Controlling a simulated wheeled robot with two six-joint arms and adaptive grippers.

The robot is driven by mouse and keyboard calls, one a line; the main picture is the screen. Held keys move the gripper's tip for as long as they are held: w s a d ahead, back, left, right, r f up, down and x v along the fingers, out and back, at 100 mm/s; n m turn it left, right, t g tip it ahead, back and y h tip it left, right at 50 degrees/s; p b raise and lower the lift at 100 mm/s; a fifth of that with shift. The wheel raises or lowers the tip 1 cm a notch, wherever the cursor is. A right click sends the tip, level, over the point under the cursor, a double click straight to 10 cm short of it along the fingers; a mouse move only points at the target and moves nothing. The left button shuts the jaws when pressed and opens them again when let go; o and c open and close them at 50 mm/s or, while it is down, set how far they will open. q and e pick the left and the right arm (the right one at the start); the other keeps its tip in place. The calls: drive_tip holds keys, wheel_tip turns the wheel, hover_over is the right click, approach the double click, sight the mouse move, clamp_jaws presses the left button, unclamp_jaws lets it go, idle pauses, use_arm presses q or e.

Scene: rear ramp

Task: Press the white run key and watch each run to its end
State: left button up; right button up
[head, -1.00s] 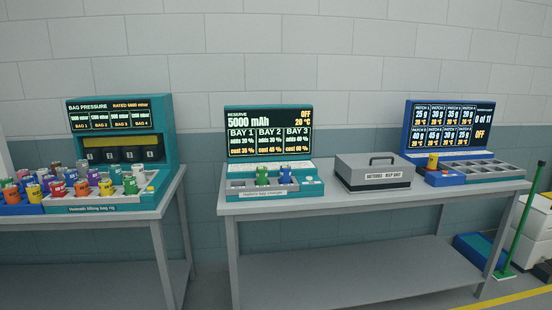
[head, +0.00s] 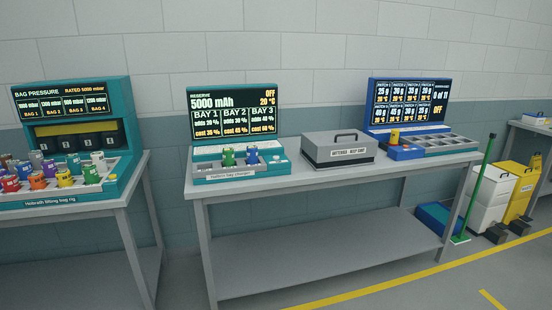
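A teal battery bay charger (head: 236,133) stands on the middle table. Its screen reads reserve 5000 mAh, OFF, 20 °C, with Bay 1, 2 and 3 below. A green cell (head: 228,157) and a blue cell (head: 252,155) stand in its tray. A small pale key (head: 277,158) is at the tray's right end; I cannot read a label on it. A blue patch unit (head: 410,104) stands at the table's right, its screen showing OFF. A teal lifting bag rig (head: 74,110) is on the left table, with a pale key (head: 112,177) at its front. Neither gripper is in view.
A grey lidded battery case (head: 340,150) sits between the charger and patch unit. Several coloured canisters (head: 38,178) crowd the left rig. A green pole (head: 474,190), white bin (head: 491,200) and yellow bin (head: 521,190) stand right of the middle table (head: 330,183). Floor in front is clear.

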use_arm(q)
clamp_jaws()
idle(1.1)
